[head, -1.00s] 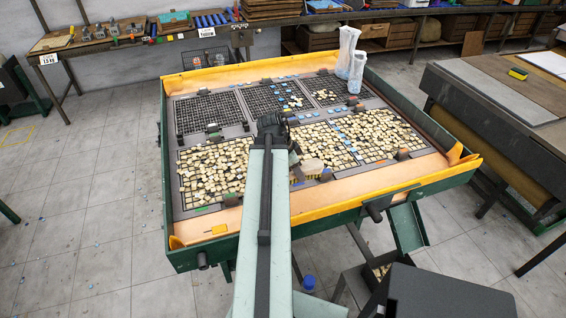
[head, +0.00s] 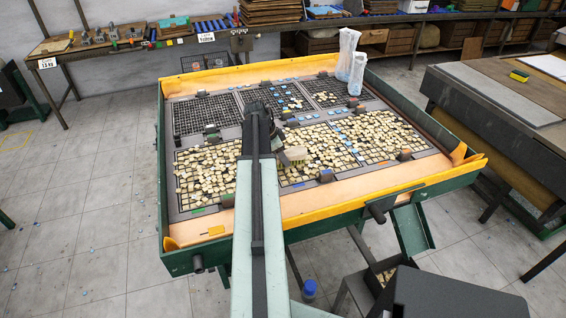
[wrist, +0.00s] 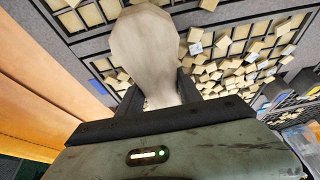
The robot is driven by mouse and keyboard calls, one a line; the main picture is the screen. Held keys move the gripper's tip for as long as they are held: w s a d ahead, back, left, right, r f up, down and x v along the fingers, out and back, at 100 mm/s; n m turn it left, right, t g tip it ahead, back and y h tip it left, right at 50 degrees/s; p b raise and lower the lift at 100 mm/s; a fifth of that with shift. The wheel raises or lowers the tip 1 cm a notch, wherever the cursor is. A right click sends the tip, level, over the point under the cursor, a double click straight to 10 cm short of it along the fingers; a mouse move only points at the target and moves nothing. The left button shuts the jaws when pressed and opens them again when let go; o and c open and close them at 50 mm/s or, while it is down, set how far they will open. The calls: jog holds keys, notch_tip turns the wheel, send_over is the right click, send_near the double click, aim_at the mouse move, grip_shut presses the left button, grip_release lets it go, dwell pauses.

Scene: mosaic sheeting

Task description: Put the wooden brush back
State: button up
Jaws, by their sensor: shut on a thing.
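The wooden brush (wrist: 147,45) is pale and paddle-shaped, held between the two dark fingers of my gripper (wrist: 158,90) in the wrist view. My gripper is shut on it. In the head view the brush (head: 296,154) shows as a small tan shape just right of my arm, above the front middle tile grid. Its bristles are hard to make out, and my fingers are mostly hidden behind my arm there.
The table has a raised orange-and-green rim (head: 345,200). Its grids hold many loose beige tiles (head: 205,170); the back left grid (head: 203,113) looks empty. Dark blocks (head: 326,175) stand along the grid edges. Two clear bags (head: 347,55) stand at the back right.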

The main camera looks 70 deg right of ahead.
jog(key=shift+f, duration=0.3)
jog(key=o, duration=1.3)
jog(key=shift+r+p, duration=0.5)
jog(key=shift+p, duration=0.05)
jog(key=p+v, duration=1)
jog(key=v, duration=0.1)
jog(key=shift+w+a+r+p, duration=0.15)
jog(key=shift+r+p, duration=0.1)
jog(key=shift+p, duration=0.1)
jog(key=shift+f, duration=0.1)
